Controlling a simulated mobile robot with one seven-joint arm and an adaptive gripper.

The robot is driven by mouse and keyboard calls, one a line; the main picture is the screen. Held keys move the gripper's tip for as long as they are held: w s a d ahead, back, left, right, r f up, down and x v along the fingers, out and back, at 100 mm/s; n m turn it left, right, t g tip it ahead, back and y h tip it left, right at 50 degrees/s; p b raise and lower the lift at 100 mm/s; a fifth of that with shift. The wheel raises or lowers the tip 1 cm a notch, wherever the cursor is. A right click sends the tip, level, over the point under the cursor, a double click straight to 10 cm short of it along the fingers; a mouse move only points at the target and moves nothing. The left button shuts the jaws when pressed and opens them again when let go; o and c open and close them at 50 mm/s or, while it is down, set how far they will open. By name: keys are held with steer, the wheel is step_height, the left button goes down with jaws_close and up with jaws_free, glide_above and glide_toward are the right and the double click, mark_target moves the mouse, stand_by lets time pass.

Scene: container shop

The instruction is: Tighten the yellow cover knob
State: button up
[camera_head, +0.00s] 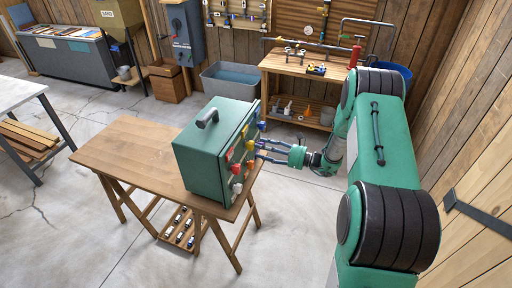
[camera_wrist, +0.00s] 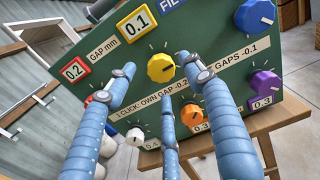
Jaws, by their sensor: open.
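The yellow knob (camera_wrist: 160,67) sits on the sloping green panel (camera_wrist: 215,75) in the middle of the wrist view. It has a pointer mark and tick marks around it. My gripper (camera_wrist: 157,82) is open, with blue fingers spread around the knob to its left, right and below; I see no clear contact. A yellow-framed label (camera_wrist: 137,22) reading 0.1 is above the knob. In the head view, the green box (camera_head: 205,155) stands on a wooden table, and my gripper (camera_head: 261,150) is at its knob side.
Close around it are a blue knob (camera_wrist: 255,15), purple knob (camera_wrist: 265,83), orange knob (camera_wrist: 192,115), white knob (camera_wrist: 135,133) and a partly hidden red one. The wooden table (camera_head: 130,150) has clear room left of the box. A workbench (camera_head: 300,65) stands behind.

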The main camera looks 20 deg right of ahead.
steer(key=v, duration=0.7)
steer(key=shift+d+r, duration=0.1)
stand_by(0.5)
steer(key=s+a+r+n+g+h, duration=0.1)
steer(key=s+a+r+n+g, duration=0.45)
steer(key=a+r, duration=0.4)
steer(key=s+a+r+n+g+h, duration=0.1)
steer(key=s+a+r+n+g, duration=0.5)
steer(key=a, duration=0.6)
steer(key=s+r+n+t+h, duration=0.1)
steer(key=s+r+n+h, duration=0.2)
steer(key=s, duration=0.5)
steer(key=s+r+n+t+h, duration=0.2)
steer(key=s+r+n+h, duration=0.2)
steer(key=s, duration=0.4)
steer(key=s+r+n+t+h+b, duration=0.1)
steer(key=s+r+n+h, duration=0.2)
steer(key=s+r+n, duration=0.2)
steer(key=s+n, duration=0.1)
steer(key=s, duration=0.2)
steer(key=shift+s+a+h, duration=0.2)
steer(key=shift+a+h, duration=0.1)
steer(key=shift+h, duration=0.1)
